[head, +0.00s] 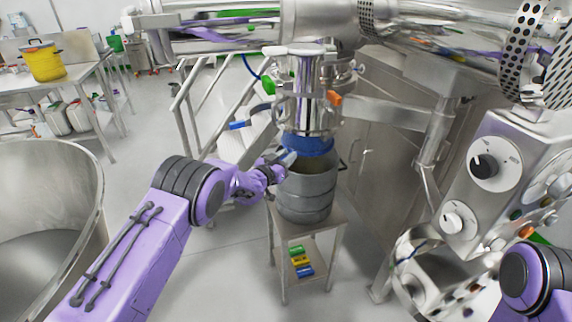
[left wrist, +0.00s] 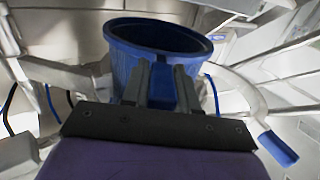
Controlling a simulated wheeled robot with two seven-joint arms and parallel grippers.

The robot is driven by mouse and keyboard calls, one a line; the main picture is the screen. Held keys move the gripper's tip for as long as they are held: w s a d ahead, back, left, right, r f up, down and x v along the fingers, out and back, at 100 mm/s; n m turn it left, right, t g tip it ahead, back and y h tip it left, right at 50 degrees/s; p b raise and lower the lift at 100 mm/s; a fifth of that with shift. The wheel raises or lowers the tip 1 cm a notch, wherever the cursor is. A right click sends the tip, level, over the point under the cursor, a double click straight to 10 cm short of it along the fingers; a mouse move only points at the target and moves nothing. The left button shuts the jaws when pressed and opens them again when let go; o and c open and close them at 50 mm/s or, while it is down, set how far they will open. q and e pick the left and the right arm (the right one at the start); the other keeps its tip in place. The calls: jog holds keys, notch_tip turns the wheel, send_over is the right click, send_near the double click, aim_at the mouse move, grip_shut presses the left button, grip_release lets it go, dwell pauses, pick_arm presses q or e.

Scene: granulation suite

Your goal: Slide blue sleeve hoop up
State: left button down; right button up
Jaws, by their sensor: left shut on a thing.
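The blue sleeve hoop (head: 307,143) sits around the bottom of the vertical metal outlet, above the open mouth of a grey steel drum. My left gripper (head: 287,159) reaches it from the left and is shut on its near side. In the left wrist view the hoop (left wrist: 160,38) is a blue ring with a dark inside, and the two fingers (left wrist: 160,85) close on a blue part of its wall. Only the elbow area of my right arm shows at the lower right of the head view; its gripper is out of view.
The steel drum (head: 306,190) stands on a small metal stand (head: 329,228) below the hoop. Orange (head: 335,99) and blue (head: 237,125) handles stick out around the outlet. A control box (head: 497,165) is at right, a large steel vessel (head: 85,165) at left.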

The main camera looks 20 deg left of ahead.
pick_arm(q)
notch_tip(320, 180, up, 5)
jog(key=shift+r+p, duration=0.1)
jog(key=shift+p, duration=0.4)
jog(key=shift+r, duration=0.3)
jog(key=c, duration=1)
grip_release()
jog(key=shift+o, duration=0.2)
